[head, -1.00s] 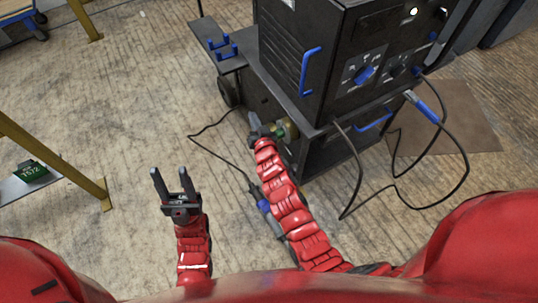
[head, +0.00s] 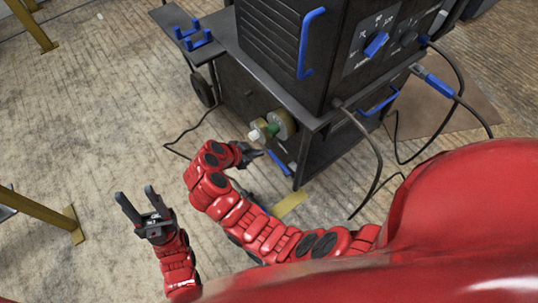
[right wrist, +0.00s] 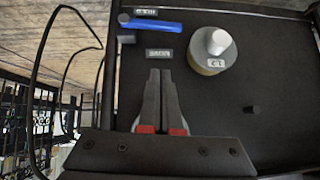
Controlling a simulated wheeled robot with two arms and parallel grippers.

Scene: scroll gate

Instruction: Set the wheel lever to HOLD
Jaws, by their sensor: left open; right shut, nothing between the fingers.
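The blue wheel lever (head: 279,162) is low on the dark side panel of the machine cart. In the right wrist view the lever (right wrist: 152,26) is a blue bar lying nearly level, with one small label (right wrist: 145,11) above it and another label (right wrist: 158,54) below it; their words are hard to read. My right gripper (head: 260,153) is beside the lever. In the right wrist view its shut, empty fingertips (right wrist: 160,72) are just below the lower label, apart from the bar. My left gripper (head: 132,196) is open and empty above the floor, far left of the cart.
A round knob-like part (head: 282,124) with a pale end sticks out of the panel near the lever; it also shows in the right wrist view (right wrist: 210,50). Cables (head: 377,150) hang at the cart's right. A yellow post (head: 45,213) stands at left. Floor between is clear.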

